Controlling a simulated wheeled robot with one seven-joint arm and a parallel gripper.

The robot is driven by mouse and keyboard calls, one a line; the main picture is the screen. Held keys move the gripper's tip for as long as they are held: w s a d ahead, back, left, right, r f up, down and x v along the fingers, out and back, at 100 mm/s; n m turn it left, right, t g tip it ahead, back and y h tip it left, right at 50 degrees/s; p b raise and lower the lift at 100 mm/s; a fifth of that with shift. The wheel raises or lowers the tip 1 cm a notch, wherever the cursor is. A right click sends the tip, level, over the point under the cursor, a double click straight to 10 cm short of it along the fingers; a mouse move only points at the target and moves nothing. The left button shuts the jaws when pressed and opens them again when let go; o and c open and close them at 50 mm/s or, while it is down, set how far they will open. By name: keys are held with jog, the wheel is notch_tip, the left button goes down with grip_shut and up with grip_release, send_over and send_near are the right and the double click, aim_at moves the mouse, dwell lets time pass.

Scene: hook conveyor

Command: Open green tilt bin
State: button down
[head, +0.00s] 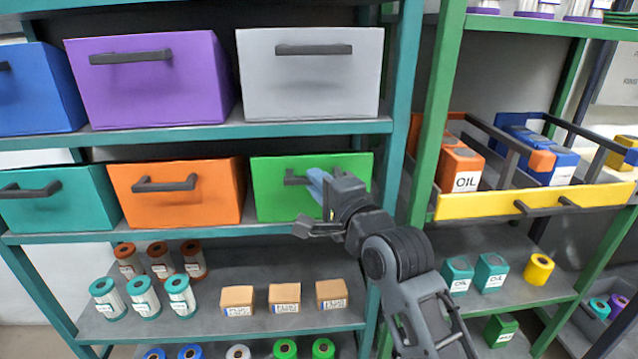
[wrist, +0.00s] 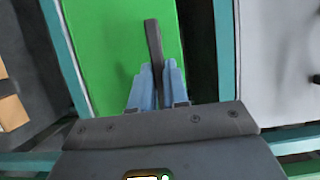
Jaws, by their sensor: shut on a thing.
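The green tilt bin (head: 270,200) sits at the right end of the middle row of the left shelf. Its front looks upright, in line with the orange bin beside it. It has a dark bar handle (head: 295,180) near its top; the handle's right part is hidden behind my gripper (head: 318,185). In the wrist view the green front (wrist: 110,50) fills the middle left, and the dark handle (wrist: 153,40) runs between the blue fingers of my gripper (wrist: 155,75). The fingers are shut on the handle.
An orange bin (head: 185,210) is left of it and a grey bin (head: 310,90) is above. Small cardboard boxes (head: 285,297) and cans stand on the shelf below. A green rack post (head: 436,120) and a yellow-fronted drawer (head: 480,206) are close on the right.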

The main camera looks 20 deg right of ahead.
jog(key=shift+d, duration=0.1)
dwell(0.3)
jog(key=s+a+f+n+t+y+b, duration=0.2)
jog(key=f+b, duration=0.7)
jog(key=b, duration=2)
jog(key=shift+s+f+n+t+y, duration=0.35)
jog(key=shift+s+n+t, duration=0.95)
jog(key=shift+s+t, duration=1.05)
jog(key=c, duration=1.3)
grip_release()
jog(key=shift+c, duration=0.2)
jog(key=shift+o, duration=1.1)
jog(key=shift+a+r, duration=0.1)
